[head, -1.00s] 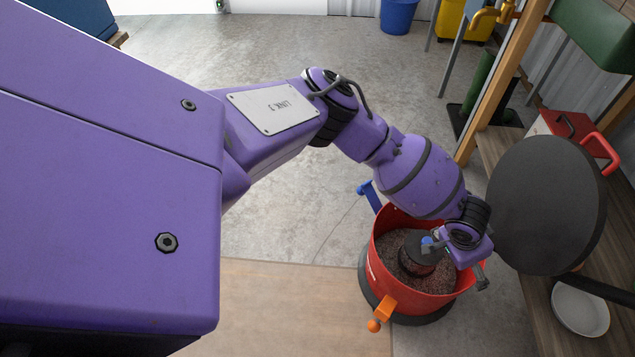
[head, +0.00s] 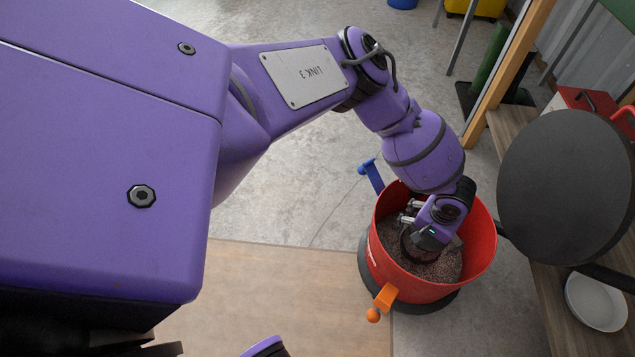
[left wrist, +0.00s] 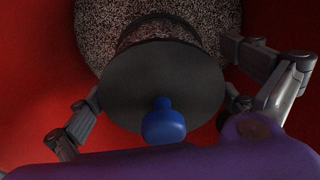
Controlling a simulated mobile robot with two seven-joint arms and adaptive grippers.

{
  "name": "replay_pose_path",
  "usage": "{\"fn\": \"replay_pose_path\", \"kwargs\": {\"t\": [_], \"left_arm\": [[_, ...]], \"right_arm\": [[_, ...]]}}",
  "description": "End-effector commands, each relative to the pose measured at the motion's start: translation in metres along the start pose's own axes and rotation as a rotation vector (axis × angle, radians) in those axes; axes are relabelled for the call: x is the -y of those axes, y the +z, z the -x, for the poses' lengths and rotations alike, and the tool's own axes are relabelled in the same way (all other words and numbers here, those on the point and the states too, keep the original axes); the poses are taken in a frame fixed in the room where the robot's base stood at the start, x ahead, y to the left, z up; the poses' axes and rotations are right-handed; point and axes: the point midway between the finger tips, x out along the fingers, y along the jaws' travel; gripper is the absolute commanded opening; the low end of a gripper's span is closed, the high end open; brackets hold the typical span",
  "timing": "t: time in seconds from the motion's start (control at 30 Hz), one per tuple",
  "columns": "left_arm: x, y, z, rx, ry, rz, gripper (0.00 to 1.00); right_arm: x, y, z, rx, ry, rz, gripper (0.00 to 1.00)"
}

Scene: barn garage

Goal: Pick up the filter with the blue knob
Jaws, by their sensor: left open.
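The filter (left wrist: 190,85) is a dark round cylinder with a flat grey-black top, and its blue knob (left wrist: 163,124) stands up from that top. It sits inside the red bucket (head: 478,240), on speckled grainy material. My left gripper (head: 418,228) reaches down into the bucket over the filter and hides most of it in the head view; the knob is hidden there. In the left wrist view the left gripper (left wrist: 160,80) is open, with one finger on each side of the filter's top. I cannot tell whether the fingers touch it. My right gripper is not in view.
The bucket has a blue handle (head: 371,178) at the back and an orange handle (head: 385,297) in front. A large dark round disc (head: 565,190) is to the right, above a wooden bench with a white bowl (head: 597,300). Concrete floor at left is clear.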

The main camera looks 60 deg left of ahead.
Motion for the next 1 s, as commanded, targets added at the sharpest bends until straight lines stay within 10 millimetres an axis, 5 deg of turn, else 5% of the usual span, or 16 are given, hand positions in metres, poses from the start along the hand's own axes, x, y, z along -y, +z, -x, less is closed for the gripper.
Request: {"fn": "replay_pose_path", "kwargs": {"t": [0.33, 0.7, 1.0], "left_arm": [[-0.0015, -0.0013, -0.0077, -0.002, 0.003, -0.001, 1.00], [-0.0013, -0.0011, -0.0079, -0.002, 0.002, -0.001, 0.54], [-0.0005, -0.0014, 0.0003, -0.001, 0.002, 0.000, 0.53]], "right_arm": [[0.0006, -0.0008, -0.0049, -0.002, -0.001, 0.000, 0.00], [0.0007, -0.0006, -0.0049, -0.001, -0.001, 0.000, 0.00], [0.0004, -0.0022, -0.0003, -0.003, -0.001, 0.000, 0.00]]}}
